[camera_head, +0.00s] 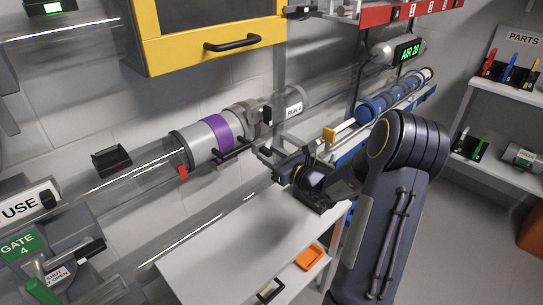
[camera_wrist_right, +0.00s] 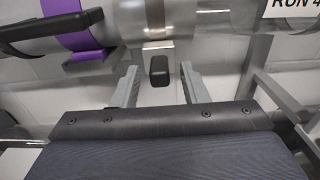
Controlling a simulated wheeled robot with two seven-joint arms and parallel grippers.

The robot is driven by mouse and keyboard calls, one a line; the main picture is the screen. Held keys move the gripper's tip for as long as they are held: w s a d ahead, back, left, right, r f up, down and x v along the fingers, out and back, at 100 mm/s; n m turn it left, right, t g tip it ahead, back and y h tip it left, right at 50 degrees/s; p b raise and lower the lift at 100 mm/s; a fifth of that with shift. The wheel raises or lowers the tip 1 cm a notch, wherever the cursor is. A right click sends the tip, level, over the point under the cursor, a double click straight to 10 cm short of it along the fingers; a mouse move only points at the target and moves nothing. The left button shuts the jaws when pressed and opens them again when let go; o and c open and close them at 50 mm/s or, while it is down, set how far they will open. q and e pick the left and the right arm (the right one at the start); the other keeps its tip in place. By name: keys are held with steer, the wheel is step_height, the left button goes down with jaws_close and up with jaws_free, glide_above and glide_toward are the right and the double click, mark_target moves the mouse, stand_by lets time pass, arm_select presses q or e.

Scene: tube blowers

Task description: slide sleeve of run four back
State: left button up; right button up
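The run four tube crosses the wall, with a "RUN 4" label (camera_head: 293,109). On it sits a grey metal sleeve (camera_head: 199,147) with a purple band (camera_head: 216,137) and a black bar handle (camera_head: 232,152). The band also shows at upper left in the right wrist view (camera_wrist_right: 84,30). My right gripper (camera_head: 266,148) is just below the tube, right of the band. In the right wrist view its fingers (camera_wrist_right: 159,84) are open on either side of a black knob (camera_wrist_right: 158,70) hanging from a metal strap. A gap shows on each side. My left gripper is out of view.
A yellow cabinet (camera_head: 215,45) hangs above the tube. A white bench (camera_head: 235,250) with an orange tray (camera_head: 309,256) lies below. At left stand a "GATE 4" panel (camera_head: 20,243) and a green lever (camera_head: 40,290). Parts shelves (camera_head: 510,95) are at right.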

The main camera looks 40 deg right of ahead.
jaws_close()
steer(key=d, duration=0.5)
steer(key=shift+w+d+r, duration=0.1)
steer(key=shift+w+d, duration=0.1)
steer(key=shift+d, duration=0.05)
jaws_free()
steer(key=shift+d, duration=0.1)
steer(key=shift+s, duration=0.1)
